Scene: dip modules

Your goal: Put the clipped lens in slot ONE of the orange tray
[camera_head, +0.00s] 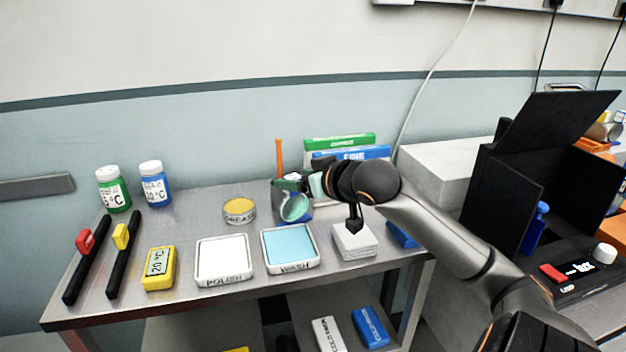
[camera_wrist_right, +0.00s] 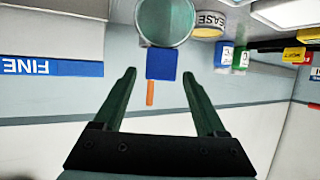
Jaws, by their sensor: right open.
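A round, pale green-tinted lens (camera_head: 295,207) shows behind the WASH tray, just below my right gripper (camera_head: 292,186). I cannot tell what supports it, and no clip shows clearly. In the right wrist view the lens (camera_wrist_right: 165,20) lies at the top, beyond the fingertips of my right gripper (camera_wrist_right: 160,73). Its two green fingers are apart, with nothing gripped between them. An orange item (camera_head: 597,146), perhaps the orange tray, shows partly behind the black box at the right; no slot labels are readable. My left gripper is not in view.
The blue WASH tray (camera_head: 290,249), white POLISH tray (camera_head: 224,258) and a white block (camera_head: 355,242) stand along the table front. A yellow-topped GREASE tin (camera_head: 239,210) is left of the gripper. Green and blue boxes (camera_head: 340,143) stand behind. A black box (camera_head: 503,198) stands at right.

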